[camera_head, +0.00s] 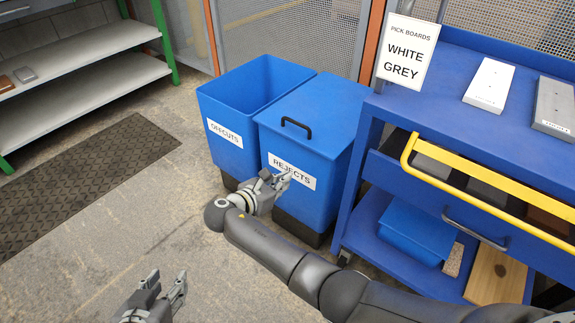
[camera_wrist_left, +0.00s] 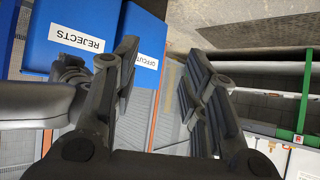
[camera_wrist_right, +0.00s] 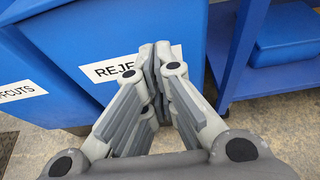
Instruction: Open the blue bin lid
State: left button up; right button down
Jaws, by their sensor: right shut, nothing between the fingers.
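The blue REJECTS bin (camera_head: 312,201) stands on the floor with its flat blue lid (camera_head: 325,107) closed. A black handle (camera_head: 296,127) sits at the front of the lid. My right gripper (camera_head: 284,180) is in front of the bin's label, below the handle, and shut with nothing in it. The right wrist view shows its fingers (camera_wrist_right: 155,68) together over the REJECTS label (camera_wrist_right: 127,68); touching cannot be told. My left gripper (camera_head: 168,284) is low at the front, open and empty; its spread fingers (camera_wrist_left: 165,75) show in the left wrist view.
An open blue OFFCUTS bin (camera_head: 227,139) stands left of the REJECTS bin. A blue cart (camera_head: 447,62) with a yellow-handled drawer (camera_head: 418,178) stands close on the right. A dark mat (camera_head: 85,185) and a shelf (camera_head: 75,58) are at left. Floor is clear between.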

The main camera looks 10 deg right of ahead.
aim_at(310, 156)
jog(key=b+x, duration=0.2)
jog(key=x, duration=0.3)
jog(key=b+x, duration=0.2)
jog(key=x, duration=0.2)
jog(key=shift+w+d+r, duration=0.1)
jog(key=shift+w+d, duration=0.2)
jog(key=shift+w, duration=0.05)
notch_tip(310, 156, up, 3)
jog(key=shift+f, duration=0.1)
pick_arm(q)
jog(key=w+d+r+t+h, duration=0.1)
jog(key=w+r+t+h, duration=0.1)
jog(key=r+t, duration=0.3)
jog(key=w+d+r+t+h, duration=0.1)
jog(key=r+t, duration=0.5)
jog(key=r, duration=0.7)
jog(key=shift+w+d+h, duration=0.4)
jog(key=shift+w+d, duration=0.15)
jog(key=shift+d, duration=0.25)
pick_arm(e)
jog(key=shift+r, duration=0.7)
jog(key=shift+r, duration=0.1)
